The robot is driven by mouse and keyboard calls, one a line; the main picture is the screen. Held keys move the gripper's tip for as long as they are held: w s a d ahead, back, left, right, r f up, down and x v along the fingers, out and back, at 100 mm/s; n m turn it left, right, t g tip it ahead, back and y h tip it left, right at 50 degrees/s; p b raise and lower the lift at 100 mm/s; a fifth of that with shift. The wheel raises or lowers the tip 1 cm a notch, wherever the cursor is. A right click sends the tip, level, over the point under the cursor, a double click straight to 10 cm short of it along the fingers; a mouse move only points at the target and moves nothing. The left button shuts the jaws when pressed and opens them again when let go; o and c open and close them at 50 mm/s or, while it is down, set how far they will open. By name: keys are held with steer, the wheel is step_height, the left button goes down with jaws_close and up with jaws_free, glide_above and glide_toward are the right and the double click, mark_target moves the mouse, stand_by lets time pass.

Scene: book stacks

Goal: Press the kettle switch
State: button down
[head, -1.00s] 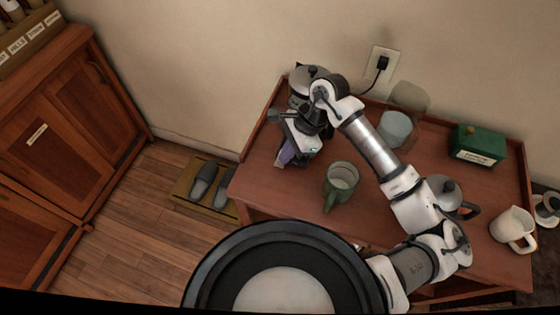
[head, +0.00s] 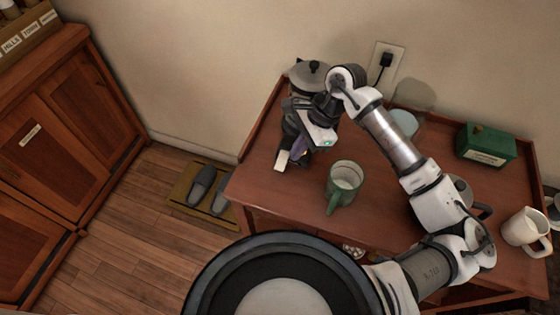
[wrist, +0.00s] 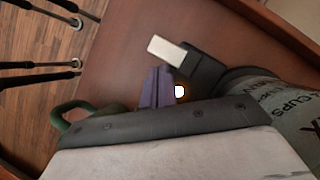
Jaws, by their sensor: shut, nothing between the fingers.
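The kettle (head: 309,72) stands at the back left corner of the table, its grey lid showing and much of its body hidden behind my arm. Its side with cup markings (wrist: 285,98) shows in the wrist view. A pale switch paddle (head: 282,160) sticks out low at its front; it also shows in the wrist view (wrist: 166,48), on a dark mount. A small bright light with an orange edge (wrist: 180,92) shows beside my fingers. My gripper (head: 298,153) is shut and empty, its purple fingertips (wrist: 160,72) close to the paddle and mount; I cannot tell whether they touch.
A green mug (head: 343,178) stands right of my gripper. A green box (head: 486,146), a cream jug (head: 525,232) and a partly hidden pot (head: 463,190) stand farther right. A socket with a black plug (head: 386,62) is on the wall. Slippers (head: 203,185) lie on the floor.

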step_height(320, 180, up, 20)
steer(key=b, duration=0.3)
steer(key=shift+f, duration=0.1)
stand_by(0.5)
